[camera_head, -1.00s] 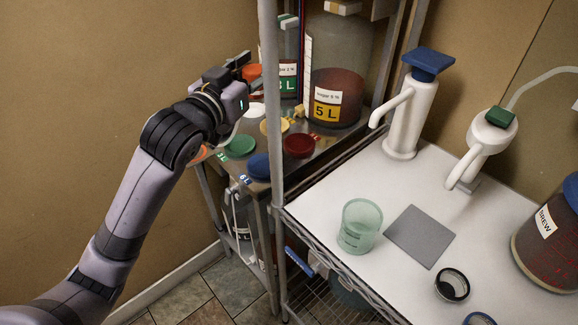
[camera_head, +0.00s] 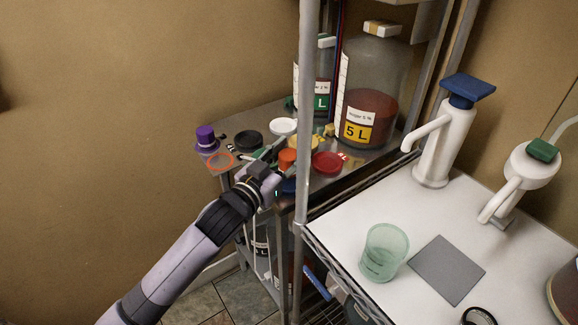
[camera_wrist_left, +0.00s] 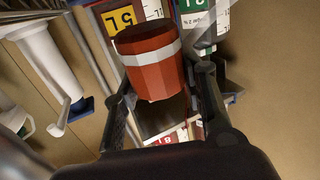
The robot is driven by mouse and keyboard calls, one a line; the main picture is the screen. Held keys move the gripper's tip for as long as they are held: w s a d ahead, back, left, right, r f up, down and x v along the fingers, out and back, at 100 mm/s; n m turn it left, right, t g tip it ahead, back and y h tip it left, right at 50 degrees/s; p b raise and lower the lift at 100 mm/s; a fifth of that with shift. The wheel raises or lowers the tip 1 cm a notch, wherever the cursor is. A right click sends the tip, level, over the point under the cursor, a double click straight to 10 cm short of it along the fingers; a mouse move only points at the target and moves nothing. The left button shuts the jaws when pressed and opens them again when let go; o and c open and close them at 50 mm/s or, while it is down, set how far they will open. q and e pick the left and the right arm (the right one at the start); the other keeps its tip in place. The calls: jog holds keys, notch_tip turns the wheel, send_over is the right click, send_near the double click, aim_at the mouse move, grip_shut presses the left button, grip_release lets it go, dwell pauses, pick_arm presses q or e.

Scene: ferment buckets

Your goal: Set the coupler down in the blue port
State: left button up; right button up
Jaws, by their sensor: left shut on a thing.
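The coupler, an orange-red cylinder with a pale band, is in my left gripper (camera_head: 278,155). In the head view the coupler (camera_head: 287,158) shows just past the fingers. In the left wrist view the coupler (camera_wrist_left: 152,68) sits between the two dark fingers of the left gripper (camera_wrist_left: 163,88). The blue port (camera_head: 288,187) shows only as a sliver at the front edge of the metal cart, mostly hidden behind my left gripper. The gripper and coupler appear above that part of the cart; the gap cannot be judged. My right gripper is out of view.
The cart (camera_head: 260,122) carries a white port (camera_head: 283,127), black port (camera_head: 248,139), yellow port (camera_head: 303,143) and red port (camera_head: 327,162). A purple item (camera_head: 205,138) stands at its left corner beside an orange-framed square (camera_head: 221,161). A rack post (camera_head: 306,110) rises close by on the right.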

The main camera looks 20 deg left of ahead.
aim_at(289, 166)
pick_arm(q)
notch_tip(289, 166, down, 3)
jog(key=shift+f, duration=0.2)
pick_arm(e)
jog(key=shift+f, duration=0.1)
pick_arm(q)
jog(key=shift+f, duration=0.1)
jog(key=o, duration=1.3)
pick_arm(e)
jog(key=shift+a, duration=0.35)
